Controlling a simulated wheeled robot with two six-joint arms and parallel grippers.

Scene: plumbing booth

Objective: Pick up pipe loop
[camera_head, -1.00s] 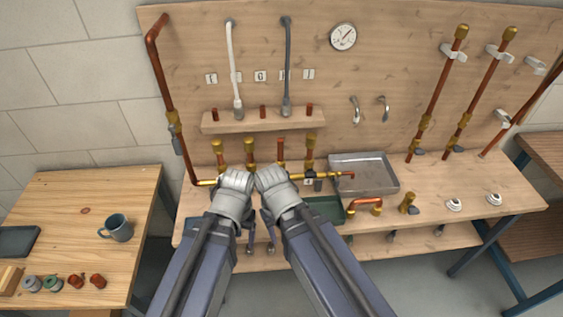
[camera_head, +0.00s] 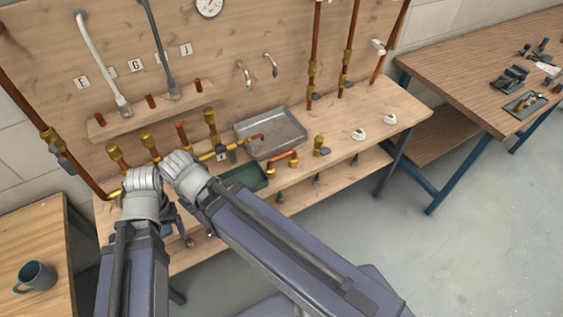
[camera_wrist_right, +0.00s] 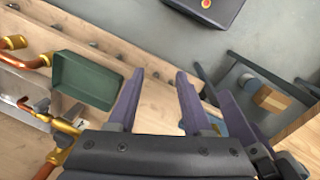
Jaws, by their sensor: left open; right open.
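The pipe loop (camera_head: 283,160), a short U-shaped copper pipe with brass ends, lies on the workbench in front of the metal basin. In the right wrist view, copper and brass pieces (camera_wrist_right: 14,44) at the left edge look like part of it. My left gripper (camera_head: 170,214) is at the bench's front edge, left of the loop, and its jaws are partly hidden in the head view. My right gripper (camera_wrist_right: 160,76) is open and empty in the wrist view, with the loop outside its jaws. In the head view its fingers are mostly hidden by its own arm.
A green tray (camera_head: 246,178) lies between my grippers and the loop. A grey metal basin (camera_head: 293,121) stands behind it. A brass valve (camera_head: 321,146) and white round fittings (camera_head: 358,134) are to the right. A tool table (camera_head: 450,62) stands far right, with open floor before it.

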